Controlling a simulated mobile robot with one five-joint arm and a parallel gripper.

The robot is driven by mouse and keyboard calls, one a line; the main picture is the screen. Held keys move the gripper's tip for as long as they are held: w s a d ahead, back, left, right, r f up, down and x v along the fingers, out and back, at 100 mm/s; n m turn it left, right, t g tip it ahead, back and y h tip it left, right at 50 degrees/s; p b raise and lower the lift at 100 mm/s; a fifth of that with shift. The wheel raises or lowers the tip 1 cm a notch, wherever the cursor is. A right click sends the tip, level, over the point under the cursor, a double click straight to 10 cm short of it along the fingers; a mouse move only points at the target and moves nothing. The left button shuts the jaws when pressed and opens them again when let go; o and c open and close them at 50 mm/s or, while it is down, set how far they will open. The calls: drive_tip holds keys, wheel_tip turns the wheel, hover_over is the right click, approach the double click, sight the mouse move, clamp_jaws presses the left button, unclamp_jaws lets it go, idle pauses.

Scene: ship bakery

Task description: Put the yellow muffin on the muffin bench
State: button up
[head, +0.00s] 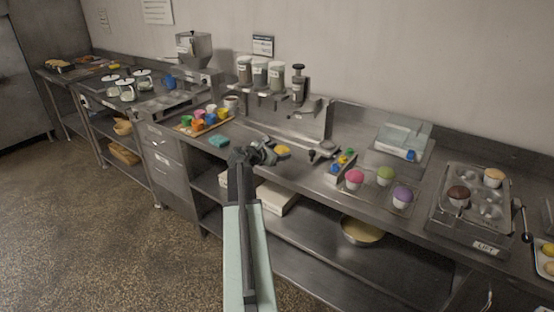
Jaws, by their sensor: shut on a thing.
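My gripper (268,152) is at the end of my outstretched arm, over the front part of the steel counter (318,178). To the right, a small metal tray (378,200) carries a pink muffin (355,178), a green muffin (386,175) and a purple muffin (402,196). I cannot tell which surface is the muffin bench.
Small colourful items (345,161) sit between my gripper and the tray. A teal block (219,141) lies left of my gripper. Dispensers (262,76) stand behind. A lower shelf (310,245) holds a bowl.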

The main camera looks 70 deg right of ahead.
wheel_tip(320, 180, down, 4)
drive_tip(key=b, duration=0.3)
drive_tip(key=shift+d, duration=0.15)
drive_tip(key=shift+w+r, duration=0.15)
drive_tip(key=shift+r, duration=0.05)
drive_tip(key=shift+f, duration=0.15)
drive_tip(key=o, duration=1)
drive_tip(key=shift+r, duration=0.25)
drive_tip(key=p+v, duration=0.4)
drive_tip(key=v, duration=0.8)
drive_tip(key=shift+f, duration=0.1)
